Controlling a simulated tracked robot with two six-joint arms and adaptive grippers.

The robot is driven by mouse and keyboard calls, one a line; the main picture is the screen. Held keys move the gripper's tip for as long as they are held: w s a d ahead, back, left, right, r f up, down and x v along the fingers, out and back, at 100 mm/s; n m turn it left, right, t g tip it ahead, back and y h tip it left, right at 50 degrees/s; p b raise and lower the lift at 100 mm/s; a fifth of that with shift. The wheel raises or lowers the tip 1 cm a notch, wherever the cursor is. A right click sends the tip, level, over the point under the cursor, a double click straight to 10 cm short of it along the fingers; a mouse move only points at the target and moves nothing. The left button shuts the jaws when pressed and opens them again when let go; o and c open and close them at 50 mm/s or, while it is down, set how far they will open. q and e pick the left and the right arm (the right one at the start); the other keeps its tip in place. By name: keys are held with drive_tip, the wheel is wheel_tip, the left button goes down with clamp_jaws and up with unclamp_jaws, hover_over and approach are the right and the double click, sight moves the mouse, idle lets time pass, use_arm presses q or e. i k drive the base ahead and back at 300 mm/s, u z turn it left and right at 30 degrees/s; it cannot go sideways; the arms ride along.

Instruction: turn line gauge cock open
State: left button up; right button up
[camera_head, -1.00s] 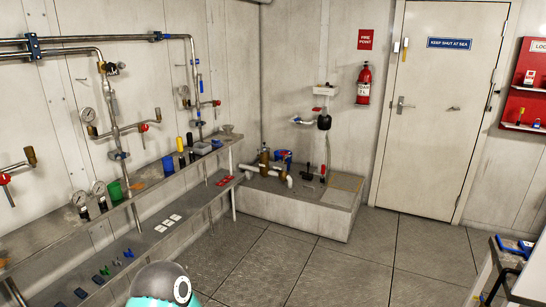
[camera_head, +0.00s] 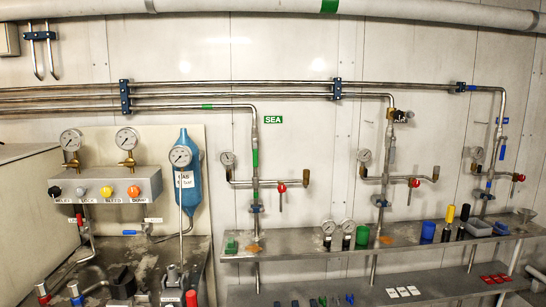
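Three vertical pipe lines stand on the wall, each with a side branch carrying a round gauge. The left line, by the SEA label (camera_head: 272,120), has a gauge (camera_head: 228,158) and a red-handled valve (camera_head: 281,188) whose lever hangs down. The middle line has a gauge (camera_head: 365,156) and a red-handled valve (camera_head: 414,183). The right line has a gauge (camera_head: 477,154) and a red-handled valve (camera_head: 518,177). Which one is the line gauge cock I cannot tell, nor whether any is open. Neither of my grippers is in view.
A grey panel block (camera_head: 105,185) with coloured knobs and two gauges is at left, beside a blue bottle (camera_head: 187,180). A metal shelf (camera_head: 290,250) under the lines bears loose gauges, a green cup (camera_head: 363,236) and a blue cup (camera_head: 428,231). A cluttered bench is lower left.

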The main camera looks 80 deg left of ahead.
sight(71, 165)
drive_tip(key=z, duration=0.15)
drive_tip(key=i, duration=0.2)
drive_tip(key=u, duration=2.9)
drive_tip(key=i, duration=0.25)
drive_tip(key=u, duration=1.65)
drive_tip(key=k, duration=0.55)
drive_tip(key=u, duration=0.5)
drive_tip(key=i, duration=1.6)
drive_tip(key=z, duration=0.45)
